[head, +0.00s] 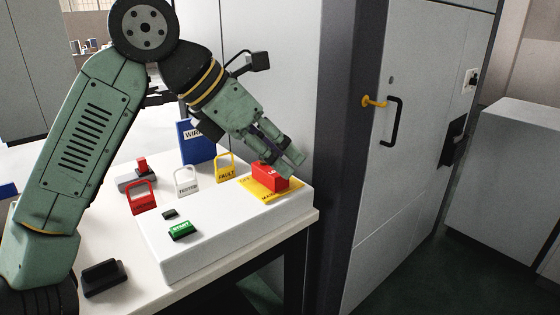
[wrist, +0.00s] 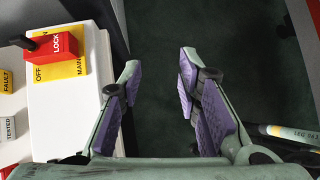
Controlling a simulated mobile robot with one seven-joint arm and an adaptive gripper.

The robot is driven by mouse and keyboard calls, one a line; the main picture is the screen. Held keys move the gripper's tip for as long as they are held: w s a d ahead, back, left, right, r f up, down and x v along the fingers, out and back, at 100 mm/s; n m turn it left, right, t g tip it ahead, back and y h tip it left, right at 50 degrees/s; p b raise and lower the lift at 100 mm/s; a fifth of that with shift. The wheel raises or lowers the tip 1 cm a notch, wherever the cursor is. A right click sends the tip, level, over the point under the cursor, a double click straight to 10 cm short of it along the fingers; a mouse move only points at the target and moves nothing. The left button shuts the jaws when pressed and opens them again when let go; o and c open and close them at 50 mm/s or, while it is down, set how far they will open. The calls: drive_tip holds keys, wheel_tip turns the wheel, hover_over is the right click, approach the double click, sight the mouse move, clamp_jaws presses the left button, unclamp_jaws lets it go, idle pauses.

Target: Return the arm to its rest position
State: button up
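My gripper (head: 284,160) is at the end of my green arm, raised over the white table in the head view. In the wrist view my gripper (wrist: 160,62) has its two purple-padded fingers wide apart with nothing between them. The dark floor shows through the gap. A red lock block (head: 270,176) sits on a yellow label plate on a white box, just below and behind the fingertips in the head view. The red block also shows in the wrist view (wrist: 52,46), left of the fingers and apart from them.
A blue binder (head: 197,144) stands behind. A grey cabinet door (head: 420,130) with a black handle is at right. Floor beyond the table is clear.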

drive_tip(key=shift+s+d+r, duration=0.15)
drive_tip(key=shift+s+d, duration=0.05)
drive_tip(key=shift+s, duration=0.15)
drive_tip(key=shift+d, duration=0.1)
